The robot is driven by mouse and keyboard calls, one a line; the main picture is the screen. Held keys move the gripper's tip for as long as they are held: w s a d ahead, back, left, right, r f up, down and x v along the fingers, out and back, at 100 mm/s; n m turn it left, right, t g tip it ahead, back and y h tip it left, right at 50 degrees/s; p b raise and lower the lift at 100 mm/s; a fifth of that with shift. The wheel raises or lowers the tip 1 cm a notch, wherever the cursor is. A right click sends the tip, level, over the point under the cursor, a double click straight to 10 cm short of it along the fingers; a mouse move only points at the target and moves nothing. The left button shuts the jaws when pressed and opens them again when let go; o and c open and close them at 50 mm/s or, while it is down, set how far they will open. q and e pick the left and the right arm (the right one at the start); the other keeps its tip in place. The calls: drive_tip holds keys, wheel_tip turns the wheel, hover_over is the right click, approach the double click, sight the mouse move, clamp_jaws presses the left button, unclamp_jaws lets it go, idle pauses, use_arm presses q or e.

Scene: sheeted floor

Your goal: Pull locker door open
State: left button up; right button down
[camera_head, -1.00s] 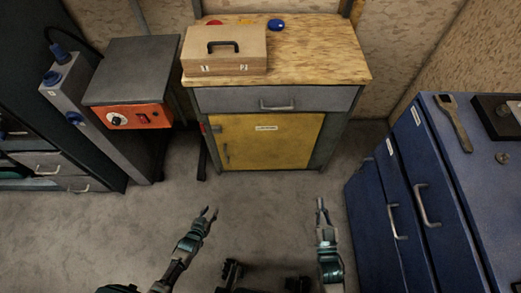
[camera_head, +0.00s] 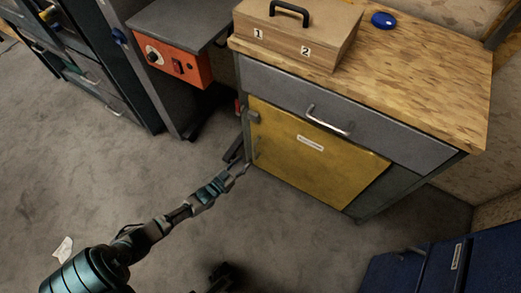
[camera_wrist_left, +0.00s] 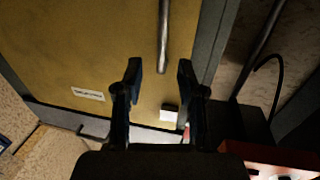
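The locker door (camera_head: 315,160) is a yellow panel with a white label, and it looks shut in the cabinet under the wooden worktop. My left gripper (camera_head: 240,167) is low, just in front of the door's left edge. In the left wrist view the yellow door (camera_wrist_left: 90,50) fills much of the picture, with a vertical metal bar handle (camera_wrist_left: 164,35). There my left gripper (camera_wrist_left: 159,68) is open, and the handle's end shows between its two fingertips. I cannot tell whether they touch it.
A grey drawer (camera_head: 340,118) with a bar handle sits above the door. A toolbox (camera_head: 300,35) stands on the worktop (camera_head: 420,75). An orange-fronted unit (camera_head: 172,62) is at the left, and a blue cabinet (camera_head: 430,272) at the lower right.

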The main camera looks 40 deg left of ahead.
sight(254, 150)
use_arm(q)
drive_tip(key=w+b, duration=0.1)
drive_tip(key=w, duration=0.4)
drive_tip(key=w+b, duration=0.1)
drive_tip(key=w, duration=0.1)
drive_tip(key=shift+w+a+f+b, duration=0.25)
drive_tip(key=shift+w+a+b, duration=0.1)
drive_tip(key=shift+w+a, duration=0.05)
drive_tip(key=shift+w+d+r, duration=0.1)
drive_tip(key=shift+w+r, duration=0.05)
drive_tip(key=shift+r, duration=0.05)
clamp_jaws()
